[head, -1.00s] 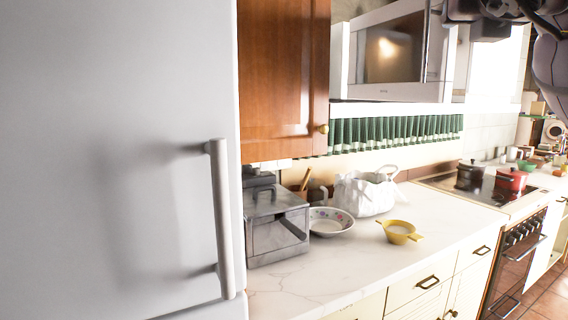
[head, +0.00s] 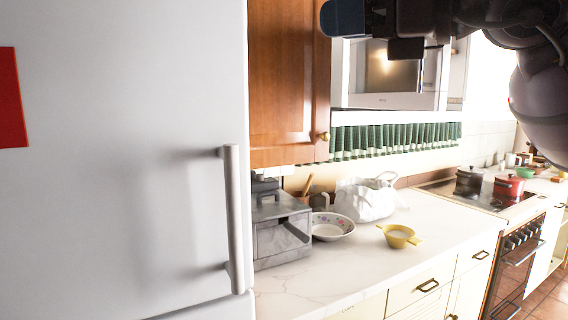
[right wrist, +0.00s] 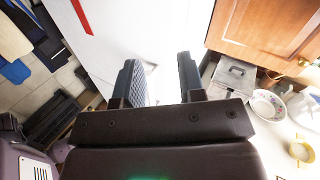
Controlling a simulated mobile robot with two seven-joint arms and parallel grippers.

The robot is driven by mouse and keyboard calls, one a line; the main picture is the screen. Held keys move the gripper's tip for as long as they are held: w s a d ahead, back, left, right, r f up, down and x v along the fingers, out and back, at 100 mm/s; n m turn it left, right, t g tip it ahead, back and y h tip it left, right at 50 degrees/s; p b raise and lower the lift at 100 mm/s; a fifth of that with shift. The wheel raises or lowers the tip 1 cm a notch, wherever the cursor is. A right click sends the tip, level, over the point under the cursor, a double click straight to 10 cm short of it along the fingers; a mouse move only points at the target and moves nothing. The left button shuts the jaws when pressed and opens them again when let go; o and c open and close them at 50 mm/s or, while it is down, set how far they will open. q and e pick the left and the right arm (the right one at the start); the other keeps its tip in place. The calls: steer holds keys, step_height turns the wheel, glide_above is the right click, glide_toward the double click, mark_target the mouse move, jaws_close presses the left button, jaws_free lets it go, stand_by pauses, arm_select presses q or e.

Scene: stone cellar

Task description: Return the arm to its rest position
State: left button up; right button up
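My right arm comes in from the upper right in the head view. Its dark gripper (head: 343,18) with a blue-grey fingertip points left, high in front of the wooden cabinet and the microwave. In the right wrist view its two ridged fingers (right wrist: 160,77) stand apart with nothing between them, so it is open and empty. The white fridge front (right wrist: 150,30) lies beyond the fingers, apart from them as far as I can tell. My left gripper is not in view.
The fridge (head: 110,200) with a vertical handle (head: 234,220) fills the left. A wooden cabinet (head: 288,80) and microwave (head: 385,100) hang above the counter (head: 345,270). The counter holds a grey box (head: 282,235), patterned bowl (head: 333,227) and yellow bowl (head: 399,236).

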steer(key=w+d+f+m+t+h, duration=0.1)
steer(key=w+d+f+m+t, duration=0.25)
steer(key=f+m, duration=0.55)
steer(key=w+d+f+m+t, duration=0.35)
steer(key=f+m, duration=0.45)
steer(key=m, duration=0.3)
steer(key=w+d+f+m+t+h, duration=0.1)
steer(key=w+d+f+m+t, duration=0.3)
steer(key=f+m, duration=0.45)
steer(key=w+d+f+m+h, duration=0.1)
steer(key=d+f+m+h, duration=0.2)
steer(key=f+m+h, duration=0.8)
steer(key=s+d+f+m+g, duration=0.1)
steer(key=s+f+m+g, duration=0.15)
steer(key=f, duration=0.65)
steer(key=s+d+f+m+g, duration=0.1)
steer(key=s+f, duration=0.3)
steer(key=f, duration=0.4)
steer(key=s+d+f+m+g, duration=0.2)
steer(key=s+f, duration=0.1)
steer(key=f, duration=0.6)
steer(key=s+d+f+m+g+h, duration=0.1)
steer(key=s+f+g, duration=0.1)
steer(key=s+f, duration=0.5)
steer(key=s+d+f+m+g+h, duration=0.1)
steer(key=s+f+m+g, duration=0.1)
steer(key=s+f, duration=0.6)
steer(key=s, duration=0.5)
steer(key=shift+s+d+f, duration=0.2)
steer(key=shift+f, duration=0.1)
